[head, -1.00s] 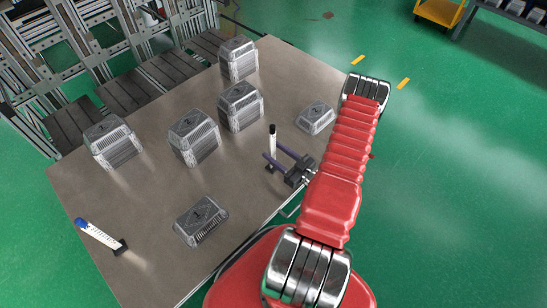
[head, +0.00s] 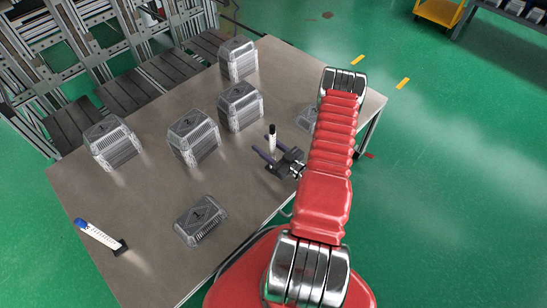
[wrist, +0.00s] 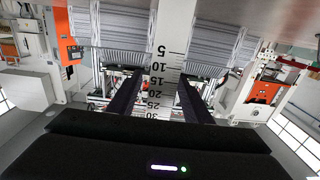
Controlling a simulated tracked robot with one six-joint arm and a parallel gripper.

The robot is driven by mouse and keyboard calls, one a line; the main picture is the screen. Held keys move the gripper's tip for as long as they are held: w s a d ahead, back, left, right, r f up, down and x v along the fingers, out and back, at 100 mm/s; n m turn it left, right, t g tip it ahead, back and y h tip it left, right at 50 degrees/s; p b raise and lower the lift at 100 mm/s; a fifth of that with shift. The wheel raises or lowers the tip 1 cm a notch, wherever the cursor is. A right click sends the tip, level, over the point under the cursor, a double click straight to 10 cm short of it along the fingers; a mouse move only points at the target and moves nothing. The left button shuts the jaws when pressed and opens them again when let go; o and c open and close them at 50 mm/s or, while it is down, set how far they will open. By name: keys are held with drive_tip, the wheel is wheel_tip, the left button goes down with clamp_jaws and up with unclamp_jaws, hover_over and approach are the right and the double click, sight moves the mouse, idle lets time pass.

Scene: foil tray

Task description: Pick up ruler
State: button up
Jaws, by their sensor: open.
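The ruler (head: 272,143) is a slim white strip with a black top, standing upright near the right edge of the table. In the wrist view the ruler (wrist: 172,45) shows black marks and numbers and runs between my two dark fingers, with space on both sides. My gripper (head: 267,151) is open at the ruler, its fingers low and pointing to the left. My gripper's fingers also show in the wrist view (wrist: 162,78). The ruler's lower end is hidden by my gripper in the head view.
Several grey ribbed foil trays (head: 193,137) stand on the table (head: 150,200), one (head: 201,220) near the front. A blue-ended white stick (head: 96,234) leans in a black holder at the left.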

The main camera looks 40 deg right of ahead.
drive_tip(key=shift+c, duration=0.3)
clamp_jaws()
idle(0.3)
